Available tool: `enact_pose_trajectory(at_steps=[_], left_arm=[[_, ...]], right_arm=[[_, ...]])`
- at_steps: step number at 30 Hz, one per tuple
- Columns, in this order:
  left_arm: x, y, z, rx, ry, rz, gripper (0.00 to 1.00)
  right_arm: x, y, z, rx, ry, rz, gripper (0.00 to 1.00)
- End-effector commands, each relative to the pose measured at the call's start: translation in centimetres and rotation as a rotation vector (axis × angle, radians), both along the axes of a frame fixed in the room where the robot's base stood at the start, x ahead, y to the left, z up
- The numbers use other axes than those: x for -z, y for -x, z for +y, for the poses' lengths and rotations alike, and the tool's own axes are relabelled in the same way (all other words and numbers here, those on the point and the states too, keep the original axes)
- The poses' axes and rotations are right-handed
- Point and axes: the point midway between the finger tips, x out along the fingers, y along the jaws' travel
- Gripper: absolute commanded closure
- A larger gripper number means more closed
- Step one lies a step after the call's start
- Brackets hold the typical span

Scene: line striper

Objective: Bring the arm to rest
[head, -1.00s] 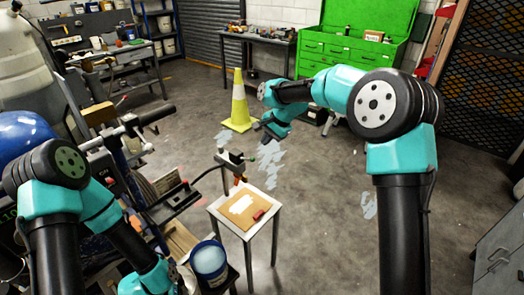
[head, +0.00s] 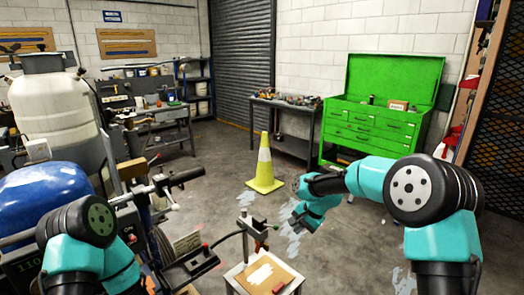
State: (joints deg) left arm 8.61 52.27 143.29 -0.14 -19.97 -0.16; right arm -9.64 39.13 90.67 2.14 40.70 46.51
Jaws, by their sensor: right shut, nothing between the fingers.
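My right arm reaches in from the right, teal and black, bent at the elbow. Its gripper (head: 303,220) is shut and empty, in the air over the grey floor. In the picture it lies right of the small clamp stand (head: 255,228) and below the yellow cone. My left arm (head: 90,240) shows at lower left, in front of the line striper. Its gripper is out of view below the frame.
A small table (head: 236,272) bears a tan board (head: 262,275) with a white patch and a red block (head: 279,285). The striper's blue tank (head: 45,190) and handlebars (head: 165,185) fill the left. A yellow cone (head: 264,170) and green tool chest (head: 375,125) stand behind.

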Motion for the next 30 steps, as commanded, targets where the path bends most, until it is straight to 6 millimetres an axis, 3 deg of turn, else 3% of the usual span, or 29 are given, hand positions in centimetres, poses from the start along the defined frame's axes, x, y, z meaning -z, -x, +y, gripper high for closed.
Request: enact_pose_trajectory(at_steps=[1,6,11,15,21,24,30], left_arm=[[0.0,0.0,0.0,0.0,0.0,0.0,0.39],[0.0,0.0,0.0,0.0,0.0,0.0,0.39],[0.0,0.0,0.0,0.0,0.0,0.0,0.39],[0.0,0.0,0.0,0.0,0.0,0.0,0.39],[0.0,0.0,0.0,0.0,0.0,0.0,0.39],[0.0,0.0,0.0,0.0,0.0,0.0,0.39],[0.0,0.0,0.0,0.0,0.0,0.0,0.39]], right_arm=[[3.1,1.2,-0.6,-0.022,0.012,0.007,1.0],[11.9,5.9,-2.5,-0.12,0.046,-0.018,1.0],[19.0,12.1,-4.2,-0.219,0.074,-0.036,1.0],[23.9,18.6,-5.5,-0.311,0.094,-0.055,1.0],[28.0,28.2,-6.9,-0.44,0.112,-0.084,1.0],[28.6,31.5,-7.2,-0.484,0.117,-0.098,1.0],[28.8,33.4,-7.4,-0.514,0.123,-0.112,1.0]])
